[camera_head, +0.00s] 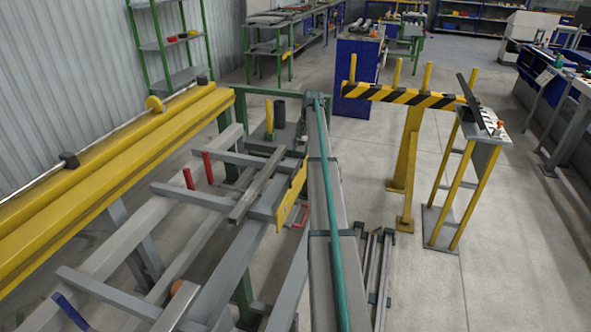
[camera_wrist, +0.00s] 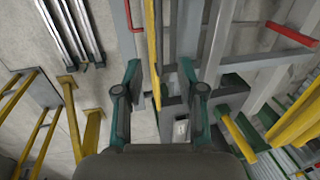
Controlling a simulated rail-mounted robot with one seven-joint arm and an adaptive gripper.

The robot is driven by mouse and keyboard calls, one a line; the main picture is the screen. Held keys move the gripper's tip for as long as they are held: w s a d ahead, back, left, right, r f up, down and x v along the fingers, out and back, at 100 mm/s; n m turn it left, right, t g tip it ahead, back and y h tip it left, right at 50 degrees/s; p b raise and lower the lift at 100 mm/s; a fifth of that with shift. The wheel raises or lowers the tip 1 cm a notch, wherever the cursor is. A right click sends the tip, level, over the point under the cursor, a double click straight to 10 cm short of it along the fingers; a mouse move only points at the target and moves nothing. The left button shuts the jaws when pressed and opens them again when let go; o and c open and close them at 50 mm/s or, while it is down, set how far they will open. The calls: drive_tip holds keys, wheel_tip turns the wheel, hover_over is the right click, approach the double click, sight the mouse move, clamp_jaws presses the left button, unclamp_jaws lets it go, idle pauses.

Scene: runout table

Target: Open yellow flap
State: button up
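The yellow flap (camera_head: 291,195) is a flat yellow plate at the end of the grey crossbars, left of the long grey beam with a teal tube. A small red handle (camera_head: 301,214) is beside its lower edge. In the wrist view the flap looks like a thin yellow strip (camera_wrist: 151,45), seen nearly edge-on, with the red handle (camera_wrist: 131,16) to its left. My gripper (camera_wrist: 160,73) is open, its two teal and dark fingers apart. The strip's lower end appears between the fingers; whether they touch it I cannot tell. I cannot make out my gripper in the head view.
A grey beam with a teal tube (camera_head: 328,200) runs beside the flap. Red posts (camera_head: 207,168) stand on the frame at left, near long yellow beams (camera_head: 110,150). A yellow-black striped barrier (camera_head: 400,96) stands at right.

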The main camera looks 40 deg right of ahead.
sight(297, 169)
drive_tip(key=x, duration=0.7)
drive_tip(key=p+x, duration=0.1)
drive_tip(key=x, duration=0.2)
drive_tip(key=shift+w+d+f, duration=0.1)
drive_tip(key=shift+d+f, duration=0.15)
clamp_jaws()
